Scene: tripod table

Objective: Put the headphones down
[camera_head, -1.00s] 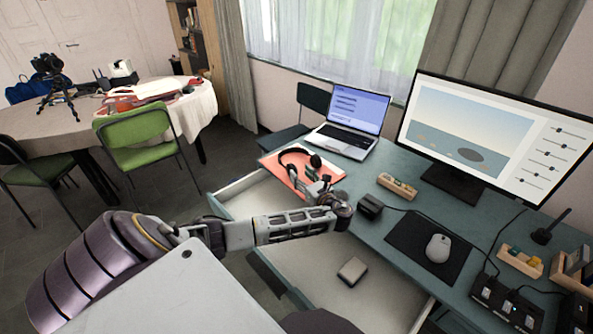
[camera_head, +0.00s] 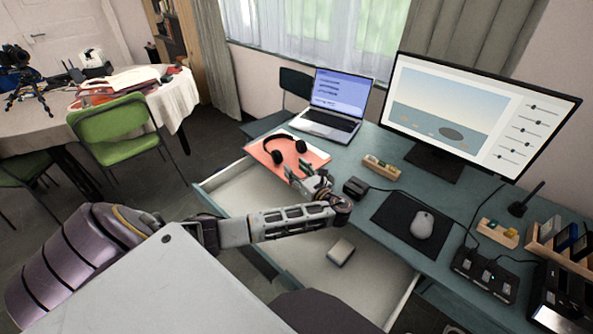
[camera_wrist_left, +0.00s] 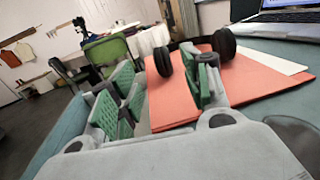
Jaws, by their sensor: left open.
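The black headphones (camera_head: 284,149) lie on a salmon-red folder (camera_head: 265,153) at the far left of the desk. My left gripper (camera_head: 306,175) is open and empty, just in front of them at the folder's near edge. In the left wrist view its green-padded fingers (camera_wrist_left: 160,95) stand apart. The ear cups (camera_wrist_left: 225,44) show beyond the fingers, one partly behind the right finger. The headband can hardly be made out there. I see a small gap between gripper and headphones in the head view. My right gripper is not in view.
A laptop (camera_head: 331,112) stands behind the folder. A small black box (camera_head: 356,188) and a wooden block tray (camera_head: 381,167) are right of the gripper. An open drawer (camera_head: 232,196) juts out below my arm, with a small box (camera_head: 341,251) inside.

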